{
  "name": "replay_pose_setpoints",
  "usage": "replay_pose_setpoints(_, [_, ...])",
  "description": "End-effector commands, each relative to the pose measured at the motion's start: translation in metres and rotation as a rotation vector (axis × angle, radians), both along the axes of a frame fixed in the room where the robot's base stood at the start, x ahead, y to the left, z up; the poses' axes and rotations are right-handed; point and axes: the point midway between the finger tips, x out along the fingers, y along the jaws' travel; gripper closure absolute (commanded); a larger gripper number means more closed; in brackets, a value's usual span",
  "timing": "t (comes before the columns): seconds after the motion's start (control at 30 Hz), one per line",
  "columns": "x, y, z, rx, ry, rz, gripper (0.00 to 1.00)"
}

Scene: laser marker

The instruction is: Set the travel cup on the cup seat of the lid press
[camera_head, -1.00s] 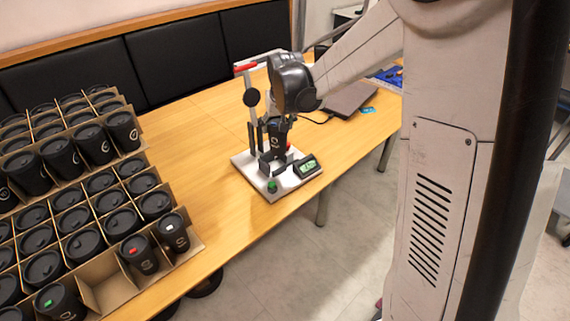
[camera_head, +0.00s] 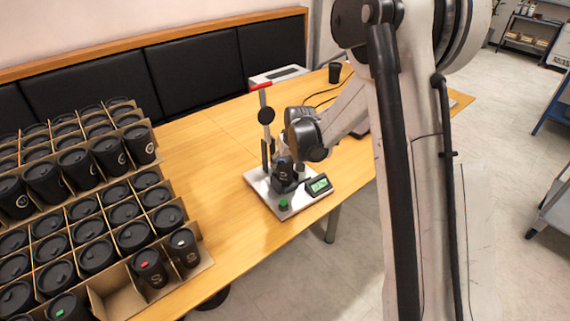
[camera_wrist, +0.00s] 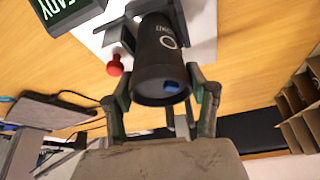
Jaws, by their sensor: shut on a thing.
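The black travel cup (camera_wrist: 162,62) with a pale round logo is between the fingers of my gripper (camera_wrist: 163,98) in the wrist view, its end with a blue mark facing the camera. My gripper is shut on it. In the head view, the cup (camera_head: 287,178) is low over the plate of the lid press (camera_head: 257,184), below my gripper (camera_head: 289,160). The press has an upright column and a red-tipped lever. The cup hides most of the cup seat, so I cannot tell whether it touches the seat.
A lit green display (camera_head: 319,185) and a green button (camera_head: 284,204) sit on the press's front edge. A red knob (camera_wrist: 116,65) is beside the cup. Divided boxes of black cups (camera_head: 95,215) fill the table's left. Bare table lies between them and the press.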

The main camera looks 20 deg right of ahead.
Motion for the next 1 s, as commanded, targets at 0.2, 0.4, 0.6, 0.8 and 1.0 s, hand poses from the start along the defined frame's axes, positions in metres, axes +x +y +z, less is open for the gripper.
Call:
replay_pose_setpoints(0.2, [-0.0002, 0.0000, -0.0113, 0.000, 0.000, 0.000, 0.58])
replay_pose_setpoints(0.4, [0.0000, 0.0000, -0.0131, 0.000, 0.000, 0.000, 0.58])
replay_pose_setpoints(0.6, [0.0000, -0.0001, -0.0138, 0.000, 0.000, 0.000, 0.32])
replay_pose_setpoints(0.8, [-0.0001, -0.0001, -0.0137, 0.000, 0.000, 0.000, 0.29])
replay_pose_setpoints(1.0, [0.0000, -0.0001, -0.0097, 0.000, 0.000, 0.000, 0.29])
